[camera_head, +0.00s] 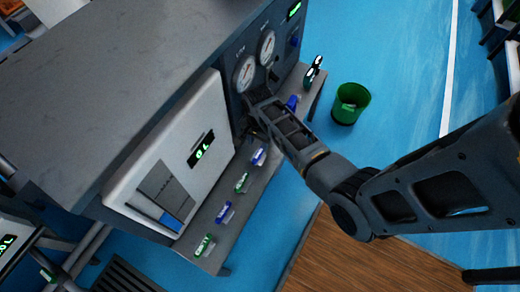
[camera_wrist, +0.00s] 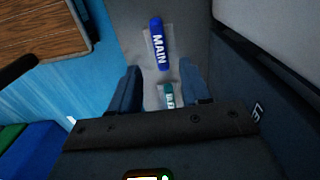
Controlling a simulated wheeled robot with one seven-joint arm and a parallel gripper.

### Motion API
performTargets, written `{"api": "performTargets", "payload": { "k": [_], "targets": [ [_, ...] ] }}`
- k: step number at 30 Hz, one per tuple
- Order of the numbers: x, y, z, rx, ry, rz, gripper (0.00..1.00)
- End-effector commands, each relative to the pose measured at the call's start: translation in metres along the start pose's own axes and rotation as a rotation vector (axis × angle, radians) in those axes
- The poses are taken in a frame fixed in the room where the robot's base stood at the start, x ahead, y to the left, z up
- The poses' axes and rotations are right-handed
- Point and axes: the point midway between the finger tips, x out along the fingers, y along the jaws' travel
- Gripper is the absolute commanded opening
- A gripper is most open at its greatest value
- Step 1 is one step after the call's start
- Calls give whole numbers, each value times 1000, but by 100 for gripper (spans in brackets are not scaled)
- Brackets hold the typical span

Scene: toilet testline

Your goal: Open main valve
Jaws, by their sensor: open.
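A blue handle marked MAIN (camera_wrist: 158,45) shows upright in the upper middle of the wrist view, just beyond my fingertips and apart from them. A green handle (camera_wrist: 168,95) lies closer, between my fingers, partly hidden by my gripper body. My gripper (camera_wrist: 160,68) is open and empty, one finger on each side of the green handle. In the head view my gripper (camera_head: 258,112) is beside the dark panel, just below the gauges. Blue and green handles, such as the blue one (camera_head: 258,156), sit along the grey ledge (camera_head: 222,228); their lettering is too small to read.
A white unit (camera_head: 140,195) with a lit display stands left of my gripper. Two round gauges (camera_head: 245,73) (camera_head: 267,46) sit on the panel above it. A green bin (camera_head: 350,103) stands on the blue floor (camera_head: 390,55). A wooden surface (camera_head: 355,260) lies below.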

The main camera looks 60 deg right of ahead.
Motion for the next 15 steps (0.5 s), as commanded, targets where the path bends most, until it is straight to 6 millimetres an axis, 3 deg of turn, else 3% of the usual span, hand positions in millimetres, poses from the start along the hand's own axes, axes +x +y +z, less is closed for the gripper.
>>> {"api": "performTargets", "payload": {
  "k": [9,15],
  "targets": [
    [48,0,0,-2,-1,1,47],
    [69,0,0,-4,1,-1,47]
  ]
}}
